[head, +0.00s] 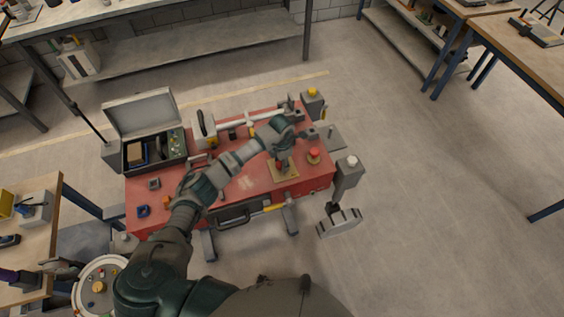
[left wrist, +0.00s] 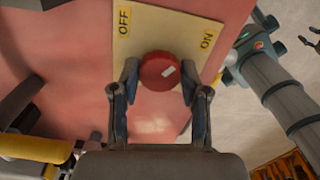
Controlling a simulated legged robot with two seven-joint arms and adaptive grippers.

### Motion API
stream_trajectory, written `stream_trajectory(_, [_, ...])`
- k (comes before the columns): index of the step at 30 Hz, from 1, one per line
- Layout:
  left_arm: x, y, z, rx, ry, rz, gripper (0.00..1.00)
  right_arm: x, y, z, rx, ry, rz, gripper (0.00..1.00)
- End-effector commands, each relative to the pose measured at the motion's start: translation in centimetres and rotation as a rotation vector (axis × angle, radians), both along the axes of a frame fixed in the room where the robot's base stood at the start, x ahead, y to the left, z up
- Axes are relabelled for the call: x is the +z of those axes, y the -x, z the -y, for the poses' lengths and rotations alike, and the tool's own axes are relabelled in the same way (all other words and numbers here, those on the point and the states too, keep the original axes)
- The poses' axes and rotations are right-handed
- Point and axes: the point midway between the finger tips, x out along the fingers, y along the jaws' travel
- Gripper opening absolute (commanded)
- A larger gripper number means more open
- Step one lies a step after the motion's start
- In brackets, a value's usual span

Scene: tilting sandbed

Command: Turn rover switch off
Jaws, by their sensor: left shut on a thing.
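The rover switch is a round red knob (left wrist: 158,72) with a white mark, on a pale yellow plate (left wrist: 150,30). The plate reads OFF at the upper left and ON at the right. The white mark lies right of the knob's middle, on the side of ON. My left gripper (left wrist: 159,80) is shut on the knob, one finger on each side. In the head view my left gripper (head: 281,158) is over the plate on the red rover body (head: 245,190) and partly hides the knob. My right gripper is not clearly seen.
A red button (head: 314,153) sits on the rover right of the plate. An open case (head: 145,115) stands at its left end, and a white bar runs along the back. A grey post with a wheel (head: 340,222) stands at the right. Free floor lies to the right.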

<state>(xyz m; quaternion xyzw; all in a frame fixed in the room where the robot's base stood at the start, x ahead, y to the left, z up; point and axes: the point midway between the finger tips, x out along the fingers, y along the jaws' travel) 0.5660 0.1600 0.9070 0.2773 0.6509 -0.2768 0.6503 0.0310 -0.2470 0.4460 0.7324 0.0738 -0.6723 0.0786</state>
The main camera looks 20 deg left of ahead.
Motion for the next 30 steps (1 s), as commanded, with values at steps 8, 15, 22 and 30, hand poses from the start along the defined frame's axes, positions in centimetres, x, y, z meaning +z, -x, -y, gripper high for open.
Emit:
stream_trajectory(8, [-0.4, 0.2, -0.2, 0.251, -0.009, -0.007, 0.1, 0.1, 0.0, 0.0, -0.001, 0.0, 0.0, 0.4])
stream_trajectory(15, [-0.3, 0.2, -0.1, 0.479, -0.009, -0.006, 0.1, 0.3, 0.0, -0.4, -0.002, -0.004, 0.001, 0.4])
stream_trajectory(22, [-0.4, 0.3, -0.1, 0.696, -0.009, -0.006, 0.1, 0.6, -0.1, -0.5, -0.002, -0.007, 0.002, 0.4])
stream_trajectory(30, [-0.3, 0.3, 0.0, 0.952, -0.01, -0.005, 0.1, 1.2, -0.1, -0.5, -0.002, -0.007, 0.002, 0.4])
